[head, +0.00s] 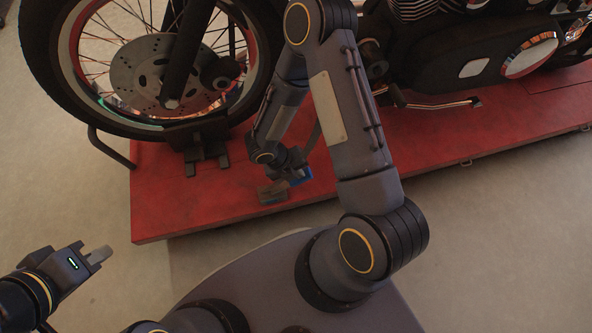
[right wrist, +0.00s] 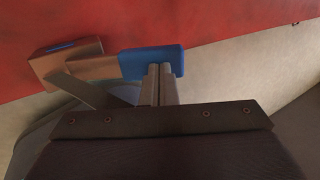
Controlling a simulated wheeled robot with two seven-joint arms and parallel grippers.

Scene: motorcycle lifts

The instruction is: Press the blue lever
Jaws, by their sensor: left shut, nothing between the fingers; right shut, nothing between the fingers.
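The blue lever (head: 301,177) is at the near edge of the red lift platform, below the motorcycle's front wheel. In the right wrist view its blue end (right wrist: 150,59) joins a brown arm, with a brown block (right wrist: 68,58) to the left. My right gripper (head: 293,162) is shut and empty, pointing down at the blue end. In the right wrist view its fingertips (right wrist: 160,68) overlap the blue end's lower edge; I cannot tell whether they touch it. My left gripper (head: 98,256) is shut and empty over the floor, well left of the lever.
The red platform (head: 230,207) carries a motorcycle (head: 440,45) with its front wheel at the left. A black wheel holder (head: 205,145) and a bent metal bar (head: 108,149) stand by the wheel.

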